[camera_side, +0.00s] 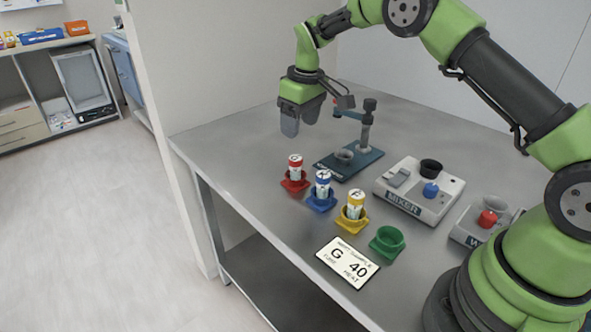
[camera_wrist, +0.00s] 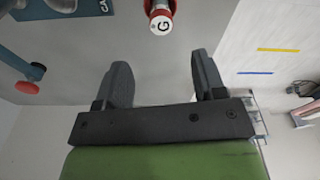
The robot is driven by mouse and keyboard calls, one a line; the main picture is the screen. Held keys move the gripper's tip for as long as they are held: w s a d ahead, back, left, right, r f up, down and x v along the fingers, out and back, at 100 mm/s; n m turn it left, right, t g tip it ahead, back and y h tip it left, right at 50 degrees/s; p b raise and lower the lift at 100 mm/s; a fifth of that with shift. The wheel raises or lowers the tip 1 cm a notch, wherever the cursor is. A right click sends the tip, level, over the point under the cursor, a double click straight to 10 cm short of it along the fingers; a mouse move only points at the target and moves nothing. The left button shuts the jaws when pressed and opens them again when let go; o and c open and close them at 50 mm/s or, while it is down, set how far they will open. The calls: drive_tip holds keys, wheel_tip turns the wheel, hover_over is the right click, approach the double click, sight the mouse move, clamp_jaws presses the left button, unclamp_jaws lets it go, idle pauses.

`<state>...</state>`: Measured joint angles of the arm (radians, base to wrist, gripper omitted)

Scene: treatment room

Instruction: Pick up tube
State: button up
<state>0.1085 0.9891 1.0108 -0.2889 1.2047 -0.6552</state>
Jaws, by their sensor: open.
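Three tubes stand upright in coloured holders. The red-banded tube (camera_side: 295,164) is in the red holder (camera_side: 294,185), the blue-banded tube (camera_side: 323,181) in the blue holder (camera_side: 320,205), and the yellow-banded tube (camera_side: 355,203) in the yellow holder (camera_side: 351,227). In the wrist view, the tube in the red holder shows a white top marked G (camera_wrist: 160,24) at the top edge, beyond the fingertips. My gripper (camera_side: 301,118) is open and empty, above the table behind the red holder; its two fingers also show in the wrist view (camera_wrist: 160,68).
A green holder (camera_side: 387,243) looks empty. A blue stand with a post (camera_side: 368,160) rises close to my gripper. A mixer (camera_side: 418,193) and another device (camera_side: 468,227) stand to the right. The table's left front is clear.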

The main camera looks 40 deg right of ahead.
sight(296, 158)
drive_tip(key=f, duration=0.6)
drive_tip(key=w+f, duration=0.1)
drive_tip(key=f, duration=0.2)
drive_tip(key=shift+a+f, duration=0.2)
drive_tip(key=shift+f, duration=0.15)
drive_tip(key=c, duration=1)
